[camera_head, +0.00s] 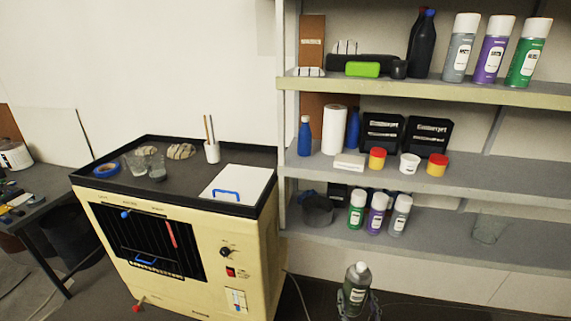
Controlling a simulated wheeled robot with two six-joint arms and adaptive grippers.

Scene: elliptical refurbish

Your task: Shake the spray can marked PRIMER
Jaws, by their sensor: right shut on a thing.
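A spray can (357,280) with a grey-white cap and a dark greenish body stands nearly upright at the bottom centre, in front of the lower shelf. Its label is too small to read, so I cannot tell whether it says PRIMER. My right gripper (359,301) is shut on this can, with a finger on each side of its body. The lower part of the can is cut off by the picture's edge. My left gripper is not in view.
Spray cans in grey (459,48), purple (492,50) and green (528,54) stand on the top shelf (430,92). Smaller green, purple and grey cans (399,216) stand on the lower shelf (440,236). A cream cabinet (200,240) stands left. The lower shelf's right side is mostly clear.

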